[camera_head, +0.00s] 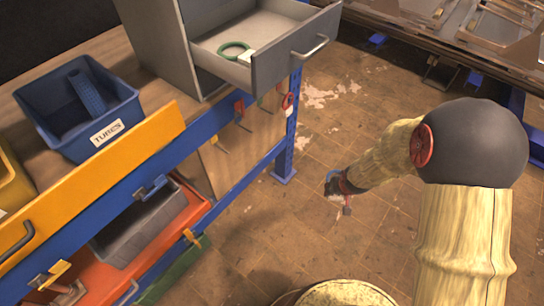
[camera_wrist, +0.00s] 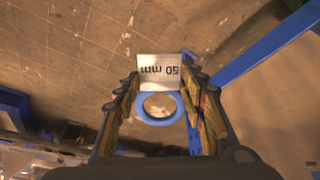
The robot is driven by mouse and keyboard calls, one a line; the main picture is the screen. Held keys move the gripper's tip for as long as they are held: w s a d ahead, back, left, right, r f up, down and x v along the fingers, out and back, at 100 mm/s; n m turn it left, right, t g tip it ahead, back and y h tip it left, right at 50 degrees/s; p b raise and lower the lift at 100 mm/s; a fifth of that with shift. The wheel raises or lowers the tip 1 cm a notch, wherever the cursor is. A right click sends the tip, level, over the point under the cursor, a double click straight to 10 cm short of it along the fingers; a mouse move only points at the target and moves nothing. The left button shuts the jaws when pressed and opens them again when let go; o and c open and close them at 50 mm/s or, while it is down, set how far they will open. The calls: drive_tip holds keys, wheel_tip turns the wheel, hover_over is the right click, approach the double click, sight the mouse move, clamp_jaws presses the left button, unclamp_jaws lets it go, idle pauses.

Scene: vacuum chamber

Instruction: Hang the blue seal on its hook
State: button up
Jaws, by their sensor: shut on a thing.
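The blue seal is a blue ring (camera_wrist: 160,122) with a white tag (camera_wrist: 158,72) marked "50 mm". In the wrist view it lies between the two fingers of my gripper (camera_wrist: 163,88), which is shut on it. In the head view my gripper (camera_head: 340,188) hangs over the open floor, right of the blue bench post and apart from it. Small hooks (camera_head: 240,112) with coloured marks sit along the bench's side panel. A red ring (camera_head: 288,101) hangs near the post. I cannot tell which hook is the blue seal's.
The grey drawer (camera_head: 285,62) stands open above the hooks and holds a green ring (camera_head: 234,48). A blue "TUBES" bin (camera_head: 60,120) is on the bench. The blue post (camera_head: 290,140) stands left of my gripper. The floor (camera_head: 290,230) around it is clear.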

sight(339, 196)
drive_tip(key=shift+s+d+f, duration=0.1)
drive_tip(key=shift+s+f, duration=0.1)
drive_tip(key=shift+f, duration=0.2)
drive_tip(key=shift+s+d+f+t+b, duration=0.2)
drive_tip(key=shift+f+b, duration=0.1)
drive_tip(key=shift+f, duration=0.25)
drive_tip(key=shift+s+d+f+t+b, duration=0.1)
drive_tip(key=shift+d+f+t+b, duration=0.15)
drive_tip(key=shift+f, duration=0.25)
wheel_tip(339, 196, down, 14)
drive_tip(key=w+n+t+y+b, duration=0.3)
drive_tip(key=n+t+b, duration=0.1)
drive_tip(key=t+b, duration=0.15)
drive_tip(key=a+r+n+t+y+b, duration=0.2)
drive_tip(key=a+r+y, duration=0.6)
drive_tip(key=a+r, duration=0.7)
wheel_tip(339, 196, up, 3)
drive_tip(key=shift+w+a+r+n+t, duration=0.1)
drive_tip(key=shift+w+a+n+t, duration=0.25)
drive_tip(key=shift+n+t, duration=0.55)
